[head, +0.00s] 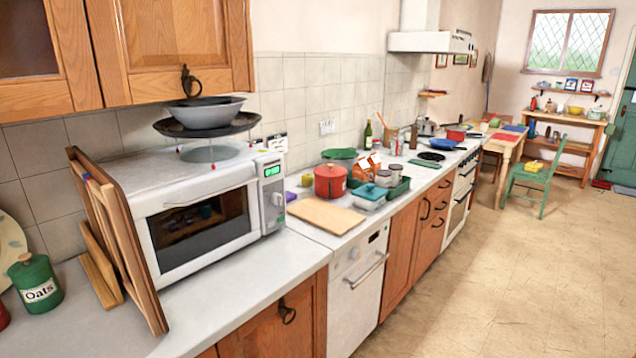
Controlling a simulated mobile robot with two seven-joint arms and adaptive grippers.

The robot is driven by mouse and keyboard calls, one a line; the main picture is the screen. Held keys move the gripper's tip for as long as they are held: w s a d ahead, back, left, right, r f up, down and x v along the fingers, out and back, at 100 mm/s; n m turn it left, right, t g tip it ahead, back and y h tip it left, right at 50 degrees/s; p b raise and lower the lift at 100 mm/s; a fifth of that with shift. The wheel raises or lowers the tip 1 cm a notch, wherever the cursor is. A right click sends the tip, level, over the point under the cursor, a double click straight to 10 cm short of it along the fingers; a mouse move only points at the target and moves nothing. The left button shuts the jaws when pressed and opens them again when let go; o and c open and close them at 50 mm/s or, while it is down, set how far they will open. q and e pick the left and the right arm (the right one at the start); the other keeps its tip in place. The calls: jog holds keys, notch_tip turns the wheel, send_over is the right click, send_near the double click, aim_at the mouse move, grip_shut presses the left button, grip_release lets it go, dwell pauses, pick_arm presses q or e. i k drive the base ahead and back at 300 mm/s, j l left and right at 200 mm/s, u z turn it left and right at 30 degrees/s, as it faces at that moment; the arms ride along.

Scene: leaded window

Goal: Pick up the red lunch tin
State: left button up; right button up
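Two red things on the counter run could be the lunch tin, and I cannot tell for sure. A round red lidded container (331,182) stands on the near counter, behind a wooden board. A smaller, low red item (456,135) shows farther along, near the stove, too small to make out. Neither of my grippers is in view.
A white microwave (205,210) fills the near counter, with a dark tray and grey bowl (207,112) above it. Wooden boards (118,232) lean at its left, beside a green oats canister (35,283). A wooden board (325,215) lies on the counter. The floor (500,270) at right is clear.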

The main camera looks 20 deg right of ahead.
aim_at(330, 184)
jog(key=i+l+u, duration=0.1)
jog(key=l, duration=0.25)
jog(key=i+l, duration=0.2)
jog(key=l, duration=0.15)
jog(key=i+l+u, duration=0.15)
jog(key=l, duration=0.15)
jog(key=i+l, duration=0.15)
jog(key=l, duration=0.2)
jog(key=i+l, duration=0.1)
jog(key=l, duration=0.25)
jog(key=i+l, duration=0.15)
jog(key=l, duration=0.2)
jog(key=i+l, duration=0.1)
jog(key=l, duration=0.25)
jog(key=i+l, duration=0.15)
jog(key=l, duration=0.2)
jog(key=i+l, duration=0.1)
jog(key=l, duration=0.2)
jog(key=u, duration=0.05)
